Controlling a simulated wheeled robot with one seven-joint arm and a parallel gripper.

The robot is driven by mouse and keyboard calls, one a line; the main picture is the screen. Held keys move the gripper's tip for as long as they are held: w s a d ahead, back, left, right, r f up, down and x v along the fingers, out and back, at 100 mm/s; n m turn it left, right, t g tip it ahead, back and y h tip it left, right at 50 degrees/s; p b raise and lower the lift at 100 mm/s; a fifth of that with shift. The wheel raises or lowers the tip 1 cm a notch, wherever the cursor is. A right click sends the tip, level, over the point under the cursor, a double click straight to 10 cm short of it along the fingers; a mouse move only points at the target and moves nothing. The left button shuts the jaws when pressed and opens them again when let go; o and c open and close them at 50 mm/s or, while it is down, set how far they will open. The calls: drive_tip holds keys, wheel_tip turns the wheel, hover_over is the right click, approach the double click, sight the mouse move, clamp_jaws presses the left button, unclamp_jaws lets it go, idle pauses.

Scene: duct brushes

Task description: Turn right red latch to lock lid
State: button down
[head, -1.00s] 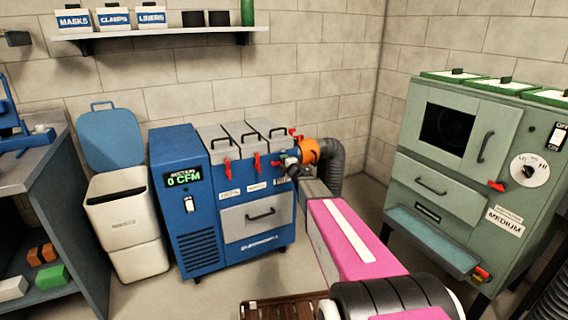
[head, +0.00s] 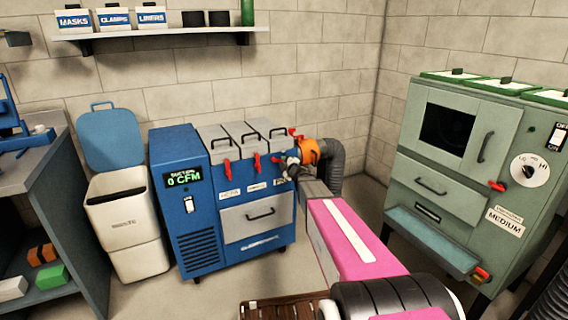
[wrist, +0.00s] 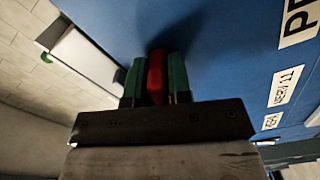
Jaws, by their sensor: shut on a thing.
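The blue suction machine (head: 205,230) stands against the back wall with several grey lids (head: 247,136) on top. Red latches hang on its front edge below the lids, with the left one (head: 227,170) and the middle one (head: 257,162) in clear view. My gripper (head: 289,172) is at the machine's upper right front corner. In the wrist view, my gripper (wrist: 155,82) is shut on a red latch (wrist: 156,68), its green fingers on either side. In the head view that latch is mostly hidden by my gripper.
An orange collar (head: 309,151) and grey hose (head: 334,165) are just behind my gripper. A green-grey cabinet (head: 455,165) stands at right. A white bin (head: 125,230) stands left of the machine. A shelf (head: 160,34) hangs above.

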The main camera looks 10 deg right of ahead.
drive_tip(key=m, duration=0.7)
drive_tip(key=shift+d, duration=0.1)
drive_tip(key=m, duration=0.6)
drive_tip(key=shift+d+r+m, duration=0.1)
drive_tip(key=shift+m, duration=0.2)
idle(0.3)
drive_tip(key=c, duration=1.2)
unclamp_jaws()
drive_tip(key=shift+o, duration=0.2)
drive_tip(key=shift+s, duration=0.1)
drive_tip(key=v, duration=1)
drive_tip(key=shift+s, duration=0.3)
drive_tip(key=shift+d+m, duration=0.15)
drive_tip(key=shift+m, duration=0.15)
